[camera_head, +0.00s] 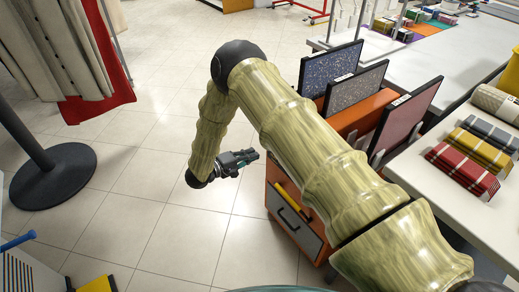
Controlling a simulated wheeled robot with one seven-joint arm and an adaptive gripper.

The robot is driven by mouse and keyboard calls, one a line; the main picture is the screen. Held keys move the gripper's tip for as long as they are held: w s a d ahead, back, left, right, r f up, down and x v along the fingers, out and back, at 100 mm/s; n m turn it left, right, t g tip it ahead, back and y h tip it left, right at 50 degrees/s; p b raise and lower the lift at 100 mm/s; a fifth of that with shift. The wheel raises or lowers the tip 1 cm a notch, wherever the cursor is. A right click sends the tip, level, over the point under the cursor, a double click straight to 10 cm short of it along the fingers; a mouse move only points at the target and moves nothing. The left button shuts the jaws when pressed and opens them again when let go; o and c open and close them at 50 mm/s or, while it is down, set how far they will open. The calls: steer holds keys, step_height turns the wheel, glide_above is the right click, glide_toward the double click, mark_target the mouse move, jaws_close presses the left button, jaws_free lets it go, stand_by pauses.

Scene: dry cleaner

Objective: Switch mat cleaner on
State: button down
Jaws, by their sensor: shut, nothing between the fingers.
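An orange cabinet (283,185) stands right of the middle, with dark and reddish upright panels (331,70) set in its top. It may be the mat cleaner; I cannot tell for certain. Its front has a grey drawer-like face with a dark handle (289,220) and a yellow bar (292,200) above it. I see no clear switch. My gripper (254,155) is shut and empty, above the floor just left of the cabinet and apart from it. My arm hides part of the cabinet's front and top.
A white table (445,62) with folded checked cloths (463,163) is at the right. A black round stand base (53,176) and hanging garments (68,45) are at the left. The tiled floor (135,215) between is clear.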

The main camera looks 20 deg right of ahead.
steer(key=v, duration=0.6)
steer(key=shift+a+f, duration=0.3)
steer(key=shift+f, duration=0.45)
